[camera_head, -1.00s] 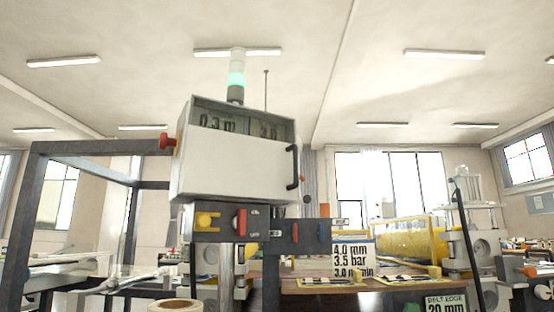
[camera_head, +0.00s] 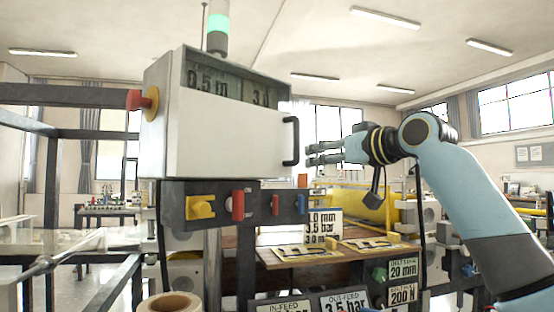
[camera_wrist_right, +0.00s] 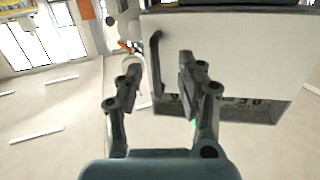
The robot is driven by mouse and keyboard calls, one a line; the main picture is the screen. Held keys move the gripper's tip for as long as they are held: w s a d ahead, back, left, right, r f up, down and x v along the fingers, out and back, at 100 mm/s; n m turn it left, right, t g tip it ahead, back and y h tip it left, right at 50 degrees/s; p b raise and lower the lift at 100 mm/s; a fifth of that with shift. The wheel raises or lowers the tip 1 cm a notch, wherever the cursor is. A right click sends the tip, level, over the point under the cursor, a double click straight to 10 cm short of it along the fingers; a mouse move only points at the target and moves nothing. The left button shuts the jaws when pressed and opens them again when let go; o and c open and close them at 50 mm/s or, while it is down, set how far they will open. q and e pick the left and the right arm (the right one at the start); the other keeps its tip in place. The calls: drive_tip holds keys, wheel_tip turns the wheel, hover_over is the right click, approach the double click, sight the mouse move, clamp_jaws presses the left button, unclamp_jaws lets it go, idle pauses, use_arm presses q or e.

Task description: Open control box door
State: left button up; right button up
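The control box (camera_head: 225,125) has a white door with a dark bar handle (camera_head: 291,141) at its right edge, and the door looks shut. A window at the top shows readouts. My right gripper (camera_head: 311,153) comes in from the right, its fingers pointing at the handle from just beside it. In the right wrist view the gripper (camera_wrist_right: 158,78) is open, with the handle (camera_wrist_right: 157,62) between its two fingers in the picture. I cannot tell whether the fingers touch it. The door (camera_wrist_right: 225,55) also shows there. My left gripper is not in view.
A red knob (camera_head: 138,100) sticks out of the box's left side. A panel below carries a yellow switch (camera_head: 201,208) and a red switch (camera_head: 238,205). A green-lit signal lamp (camera_head: 218,24) stands on top. A worktable (camera_head: 275,262) with sign cards lies below right.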

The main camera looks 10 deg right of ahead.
approach(298, 136)
drive_tip(key=shift+t, duration=0.4)
drive_tip(key=p+x, duration=0.1)
drive_tip(key=x, duration=0.4)
drive_tip(key=p+x, duration=0.1)
drive_tip(key=x, duration=0.5)
drive_tip(key=shift+f, duration=0.2)
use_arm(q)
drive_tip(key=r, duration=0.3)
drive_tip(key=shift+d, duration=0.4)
use_arm(e)
clamp_jaws()
